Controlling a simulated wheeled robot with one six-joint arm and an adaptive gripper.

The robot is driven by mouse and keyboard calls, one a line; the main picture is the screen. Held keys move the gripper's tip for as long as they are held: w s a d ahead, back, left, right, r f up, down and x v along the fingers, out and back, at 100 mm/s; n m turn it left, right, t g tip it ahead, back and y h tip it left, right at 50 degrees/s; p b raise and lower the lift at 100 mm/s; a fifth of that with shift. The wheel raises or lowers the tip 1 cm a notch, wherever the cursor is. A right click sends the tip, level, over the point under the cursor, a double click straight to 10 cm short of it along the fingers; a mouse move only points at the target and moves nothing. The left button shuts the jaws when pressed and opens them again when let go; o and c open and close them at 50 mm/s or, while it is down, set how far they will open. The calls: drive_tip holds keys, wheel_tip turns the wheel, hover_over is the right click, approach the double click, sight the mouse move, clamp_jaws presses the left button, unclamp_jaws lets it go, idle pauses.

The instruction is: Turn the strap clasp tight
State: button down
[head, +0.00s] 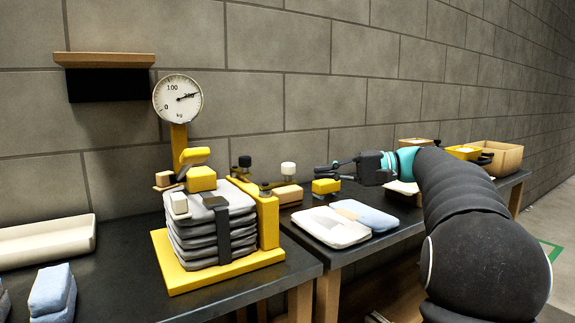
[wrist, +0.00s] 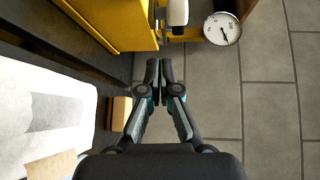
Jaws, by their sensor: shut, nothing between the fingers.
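A stack of grey sacks (head: 190,235) sits on a yellow scale platform (head: 175,277) in the head view. A dark strap (head: 222,240) runs over the top and down the front of the stack. A dark piece on the strap at the top (head: 215,202) may be the clasp; it is too small to be sure. My gripper (head: 322,172) is to the right of the stack, apart from it, pointing left above the second table. In the wrist view my gripper (wrist: 159,68) has its fingers together and empty. The clasp cannot be made out in the wrist view.
A round dial (head: 178,98) stands on a yellow post behind the stack. A yellow upright (head: 268,220) edges the stack's right side. Small blocks and knobs stand near the wall. A wooden shelf (head: 104,60) is at upper left.

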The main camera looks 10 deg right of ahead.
drive_tip(key=w+a+r+y, duration=0.1)
drive_tip(key=a, duration=0.5)
drive_tip(key=shift+a+r+n, duration=0.25)
drive_tip(key=shift+r+n, duration=0.05)
drive_tip(key=shift+n, duration=0.1)
idle(0.4)
